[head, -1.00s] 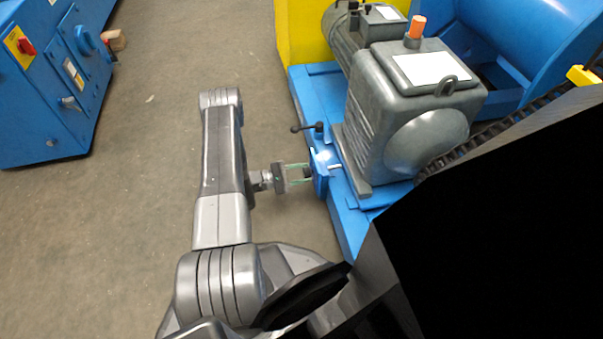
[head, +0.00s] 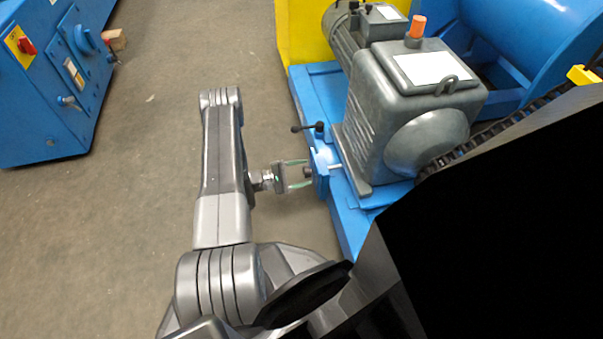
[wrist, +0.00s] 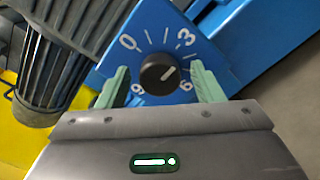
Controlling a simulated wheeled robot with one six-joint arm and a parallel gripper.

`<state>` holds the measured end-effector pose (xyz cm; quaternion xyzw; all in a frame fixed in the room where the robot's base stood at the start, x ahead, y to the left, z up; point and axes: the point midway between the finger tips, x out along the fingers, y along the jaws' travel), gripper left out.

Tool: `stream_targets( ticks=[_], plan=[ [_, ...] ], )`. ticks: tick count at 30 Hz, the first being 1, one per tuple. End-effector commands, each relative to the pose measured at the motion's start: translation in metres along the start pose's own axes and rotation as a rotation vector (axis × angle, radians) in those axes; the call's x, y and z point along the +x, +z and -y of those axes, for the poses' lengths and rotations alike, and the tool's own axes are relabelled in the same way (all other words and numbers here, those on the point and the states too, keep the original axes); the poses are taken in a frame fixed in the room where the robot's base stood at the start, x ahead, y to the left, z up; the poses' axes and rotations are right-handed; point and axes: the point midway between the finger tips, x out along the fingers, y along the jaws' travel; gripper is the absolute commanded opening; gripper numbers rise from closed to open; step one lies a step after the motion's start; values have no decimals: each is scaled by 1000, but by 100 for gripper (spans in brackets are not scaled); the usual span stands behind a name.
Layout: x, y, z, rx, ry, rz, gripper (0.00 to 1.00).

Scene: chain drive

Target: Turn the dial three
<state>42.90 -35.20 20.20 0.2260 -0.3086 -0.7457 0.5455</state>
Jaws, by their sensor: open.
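The dial (wrist: 158,73) is a round black knob with a white pointer line on a blue plate (wrist: 210,65) marked 0, 3, 6 and 9. Its pointer aims to the upper right in the wrist view, at or just past the 3 on the side towards the 6. My gripper (wrist: 160,68) is open, with one pale green finger on each side of the knob and visible gaps to it. In the head view my gripper (head: 298,174) faces the small blue dial plate (head: 321,174) from the left.
A grey gearbox (head: 405,115) stands on the blue base just right of the dial plate. A black-knobbed lever (head: 308,127) sticks out behind the plate. A blue cabinet (head: 50,75) stands at far left. The floor between is clear.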

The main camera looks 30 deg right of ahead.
Motion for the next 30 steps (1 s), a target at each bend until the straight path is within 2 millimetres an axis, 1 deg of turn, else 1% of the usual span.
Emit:
stream_targets(
  ticks=[4, 8, 15, 21, 25, 30],
  plan=[
    [-10, 0, -2, 0, 3, -3, 60],
    [-29, 1, -2, -1, 4, -4, 60],
    [-77, 1, -2, -1, 6, -5, 60],
    [-112, 1, -2, 1, 4, -4, 60],
    [-128, 0, -1, -1, 3, -3, 60],
    [-137, 0, 0, 0, 1, -2, 60]
  ],
)
